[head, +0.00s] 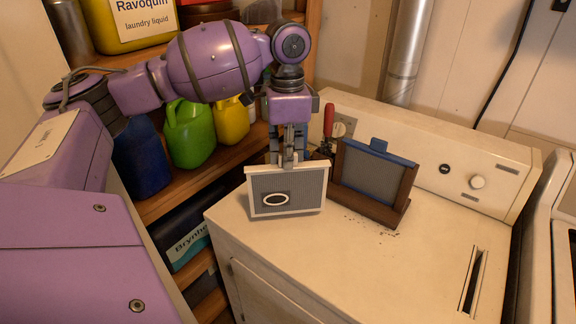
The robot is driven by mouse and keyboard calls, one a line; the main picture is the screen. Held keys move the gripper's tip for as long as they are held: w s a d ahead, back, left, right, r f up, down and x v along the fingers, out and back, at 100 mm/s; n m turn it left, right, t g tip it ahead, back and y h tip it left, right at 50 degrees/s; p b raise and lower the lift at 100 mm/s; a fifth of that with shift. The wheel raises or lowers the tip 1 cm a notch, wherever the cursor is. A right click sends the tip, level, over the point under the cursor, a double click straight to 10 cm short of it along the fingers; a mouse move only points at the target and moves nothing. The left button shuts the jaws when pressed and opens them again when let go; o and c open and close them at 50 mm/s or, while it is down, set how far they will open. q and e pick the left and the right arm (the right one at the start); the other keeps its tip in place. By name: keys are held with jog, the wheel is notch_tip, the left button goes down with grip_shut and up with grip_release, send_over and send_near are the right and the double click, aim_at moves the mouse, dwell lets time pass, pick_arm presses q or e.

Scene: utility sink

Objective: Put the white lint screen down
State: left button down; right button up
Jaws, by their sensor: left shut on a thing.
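The white lint screen (300,189) has a white frame, grey mesh and a dark patch with a white oval ring. My left gripper (289,160) points down and is shut on its top edge, holding it upright. The screen is at the left part of the cream dryer's top (330,265); I cannot tell whether its lower edge touches the top. A blue-framed screen (380,147) with grey mesh stands in a dark brown wooden holder (377,215) just to its right. My right gripper is not in view.
A red-handled tool (329,120) stands behind the screens, near the dryer's control panel (430,150). Dark crumbs lie before the holder. A slot (474,282) is at the dryer top's right. Shelves at left hold green (190,135), yellow and blue jugs. The front middle of the top is clear.

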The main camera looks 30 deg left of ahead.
pick_arm(q)
notch_tip(320, 180, down, 3)
jog(key=shift+r, duration=0.1)
jog(key=shift+s, duration=0.1)
jog(key=shift+f, duration=0.45)
jog(key=c, duration=1.8)
grip_release()
jog(key=shift+f, duration=0.15)
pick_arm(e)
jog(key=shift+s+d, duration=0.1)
pick_arm(q)
jog(key=shift+r, duration=0.45)
notch_tip(320, 180, up, 11)
jog(key=shift+r, duration=0.6)
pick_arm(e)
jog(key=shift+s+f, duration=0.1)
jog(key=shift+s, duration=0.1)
